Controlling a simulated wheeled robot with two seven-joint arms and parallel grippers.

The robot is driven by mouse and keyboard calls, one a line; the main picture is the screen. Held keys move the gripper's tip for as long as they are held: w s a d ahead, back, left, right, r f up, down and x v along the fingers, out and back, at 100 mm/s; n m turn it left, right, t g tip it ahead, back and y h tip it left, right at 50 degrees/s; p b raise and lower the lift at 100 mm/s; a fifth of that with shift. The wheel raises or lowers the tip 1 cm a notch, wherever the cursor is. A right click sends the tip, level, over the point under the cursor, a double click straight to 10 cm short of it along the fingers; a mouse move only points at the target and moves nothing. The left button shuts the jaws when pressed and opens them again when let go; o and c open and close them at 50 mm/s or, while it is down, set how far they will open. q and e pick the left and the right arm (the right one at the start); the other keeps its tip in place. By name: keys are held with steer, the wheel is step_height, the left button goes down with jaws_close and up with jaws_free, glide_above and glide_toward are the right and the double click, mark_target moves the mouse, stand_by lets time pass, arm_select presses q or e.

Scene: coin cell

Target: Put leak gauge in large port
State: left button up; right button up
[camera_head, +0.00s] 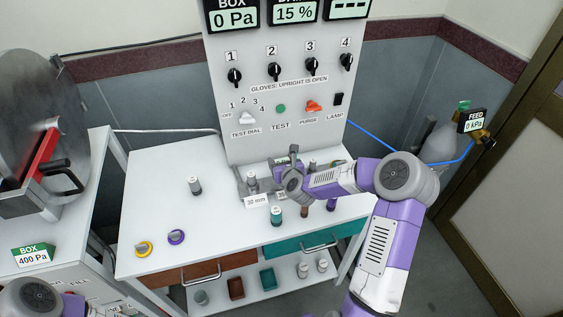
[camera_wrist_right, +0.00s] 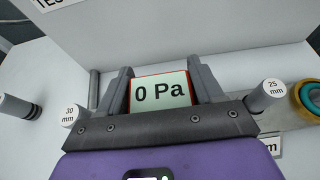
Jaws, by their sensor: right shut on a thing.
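The leak gauge (camera_wrist_right: 160,93), a small box with a red edge and a pale display reading 0 Pa, is between the fingers of my right gripper (camera_wrist_right: 162,88). My right gripper (camera_head: 291,165) is shut on it, over the back of the white bench, close to the panel. In the head view the gripper and arm largely hide the gauge. A 30 mm label (camera_head: 256,201) stands at the bench fixture, below a grey plug (camera_head: 252,182). I cannot make out an open large port. My left gripper is out of view.
Caps marked 30 mm (camera_wrist_right: 72,116) and 25 mm (camera_wrist_right: 270,92) flank the gripper. The control panel (camera_head: 225,130) rises behind. The bench's left part is mostly clear.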

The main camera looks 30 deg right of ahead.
steer(key=shift+f, duration=0.1)
steer(key=shift+f, duration=0.15)
steer(key=o, duration=1.1)
steer(key=shift+r, duration=0.35)
steer(key=p+v, duration=0.1)
steer(key=v, duration=1.1)
steer(key=shift+p, duration=0.3)
steer(key=shift+f, duration=0.15)
